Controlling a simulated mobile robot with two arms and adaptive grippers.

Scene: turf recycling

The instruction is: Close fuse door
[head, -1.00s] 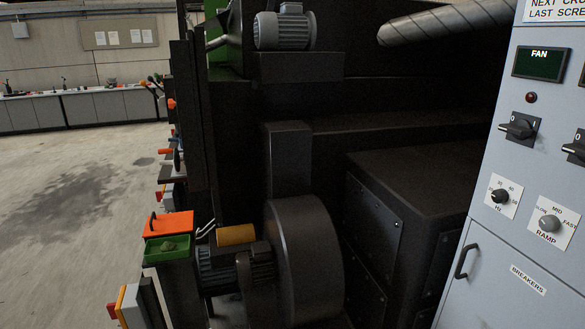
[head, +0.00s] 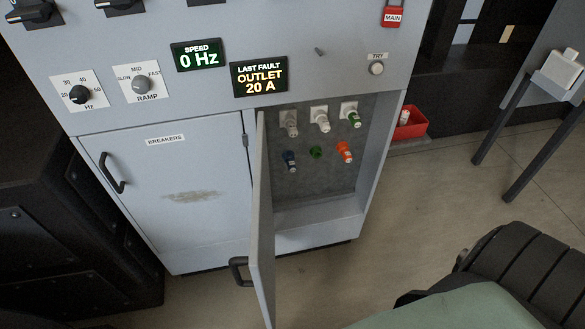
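The fuse door (head: 261,225) stands wide open on the front of the grey cabinet, seen almost edge-on, and swings out toward me. Its black handle (head: 240,271) is at the lower part of its free edge. Behind it is the open fuse compartment (head: 335,185). Inside, an upper row holds pale fuses, one with a green band (head: 349,114). The lower compartment is partly hidden by the door. Neither of my grippers is in view.
The closed breakers door (head: 180,205) is left of the fuse door. Above are the speed display (head: 197,55), a fault display reading OUTLET 20 A (head: 259,76) and a TRY button (head: 376,69). A red bin (head: 409,124) sits right of the cabinet. Floor at right is partly clear.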

